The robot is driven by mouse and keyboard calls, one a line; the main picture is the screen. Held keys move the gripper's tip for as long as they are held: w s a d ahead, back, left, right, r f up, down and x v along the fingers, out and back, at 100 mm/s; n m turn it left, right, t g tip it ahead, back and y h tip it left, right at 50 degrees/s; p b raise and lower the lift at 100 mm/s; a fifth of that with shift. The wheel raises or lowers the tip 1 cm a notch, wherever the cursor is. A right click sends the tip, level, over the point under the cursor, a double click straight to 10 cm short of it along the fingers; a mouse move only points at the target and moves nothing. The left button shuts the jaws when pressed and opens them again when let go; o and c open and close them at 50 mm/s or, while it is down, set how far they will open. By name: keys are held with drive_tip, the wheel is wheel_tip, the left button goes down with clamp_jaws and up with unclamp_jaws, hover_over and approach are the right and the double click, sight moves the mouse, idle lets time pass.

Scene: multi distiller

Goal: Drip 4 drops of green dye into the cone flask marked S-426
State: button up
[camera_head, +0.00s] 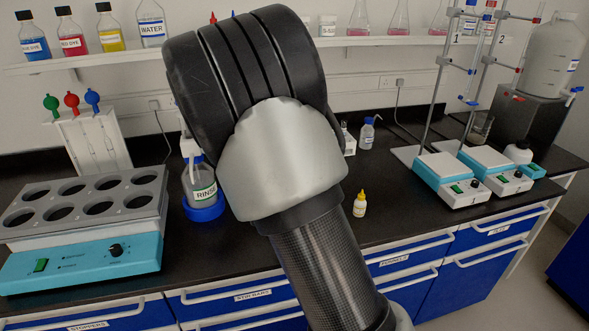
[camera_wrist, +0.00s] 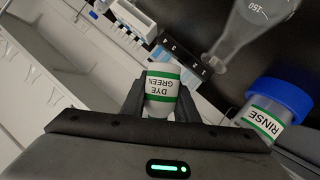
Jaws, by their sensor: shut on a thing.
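In the wrist view my gripper (camera_wrist: 160,104) is shut on a small white dye bottle (camera_wrist: 162,88) with a green-banded label reading GREEN DYE, upside down in the picture. A clear cone flask (camera_wrist: 252,32) with a 150 mark stands at upper right, apart from the bottle; no S-426 mark is readable on it. In the head view my arm hides my gripper, the held bottle and this flask. More cone flasks with pink contents (camera_head: 399,20) stand on the wall shelf, their marks too small to read.
A RINSE bottle (camera_head: 202,187) stands left of my arm; it shows right of my gripper in the wrist view (camera_wrist: 266,124). A yellow-capped bottle (camera_head: 360,205) stands near the bench front. A heating block (camera_head: 88,205) is left, burette stands with stirrers (camera_head: 452,180) right.

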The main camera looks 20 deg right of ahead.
drive_tip(key=s+d+f+n+h, duration=0.2)
drive_tip(key=d+f+n+h, duration=0.1)
drive_tip(key=n+h, duration=0.3)
drive_tip(key=shift+d+f+t, duration=0.3)
drive_tip(key=shift+d+f, duration=0.05)
drive_tip(key=shift+d, duration=0.35)
drive_tip(key=shift+r+n+t, duration=0.15)
drive_tip(key=shift+n+t, duration=0.15)
drive_tip(key=shift+n, duration=1.1)
drive_tip(key=n, duration=0.1)
drive_tip(key=r+n+t, duration=0.1)
drive_tip(key=r+n+p, duration=0.1)
drive_tip(key=shift+a+t+h, duration=0.25)
drive_tip(key=shift+t+h, duration=0.05)
drive_tip(key=shift+h, duration=0.1)
idle(4.1)
